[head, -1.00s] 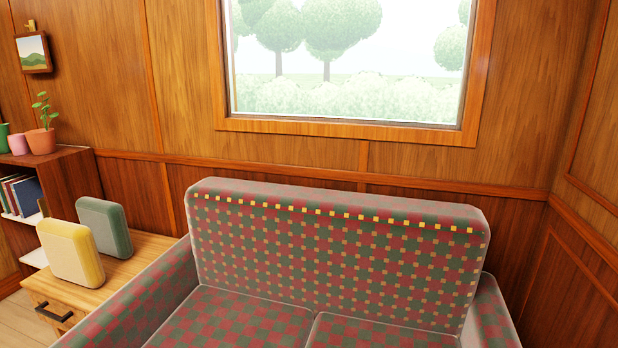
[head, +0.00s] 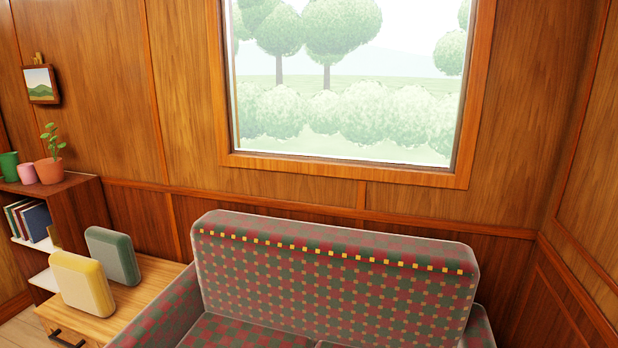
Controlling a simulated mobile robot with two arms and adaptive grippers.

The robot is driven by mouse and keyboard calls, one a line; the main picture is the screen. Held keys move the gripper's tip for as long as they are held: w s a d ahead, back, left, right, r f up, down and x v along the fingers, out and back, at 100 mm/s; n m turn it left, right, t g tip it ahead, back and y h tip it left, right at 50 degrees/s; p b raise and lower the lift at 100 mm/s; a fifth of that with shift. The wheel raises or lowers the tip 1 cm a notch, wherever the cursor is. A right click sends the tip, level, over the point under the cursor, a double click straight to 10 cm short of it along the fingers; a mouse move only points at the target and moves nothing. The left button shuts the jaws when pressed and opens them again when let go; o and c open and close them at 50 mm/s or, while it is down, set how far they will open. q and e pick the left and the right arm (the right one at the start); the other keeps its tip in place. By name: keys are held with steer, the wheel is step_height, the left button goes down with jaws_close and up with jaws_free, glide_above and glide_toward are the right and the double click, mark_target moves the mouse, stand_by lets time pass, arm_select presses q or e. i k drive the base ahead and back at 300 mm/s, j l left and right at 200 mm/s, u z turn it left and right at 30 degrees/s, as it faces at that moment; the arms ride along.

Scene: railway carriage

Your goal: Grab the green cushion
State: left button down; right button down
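The green cushion (head: 113,256) is a grey-green, rounded square block in the head view. It stands upright on a light wooden cabinet (head: 148,292) to the left of the sofa. A cream-yellow cushion (head: 82,284) stands in front of it to the left and overlaps its lower left side. Neither of my grippers shows in the head view.
A red-and-green checked sofa (head: 330,275) fills the lower middle, its left armrest beside the cabinet. A dark wooden bookshelf (head: 80,210) with books, pots and a plant stands at the left. A panelled wall with a window (head: 345,85) is behind.

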mark_target(115, 250)
steer(key=j+z, duration=0.15)
steer(key=j, duration=1.1)
steer(key=j+z, duration=0.2)
steer(key=j, duration=1.05)
steer(key=j+z, duration=0.15)
steer(key=j, duration=1.1)
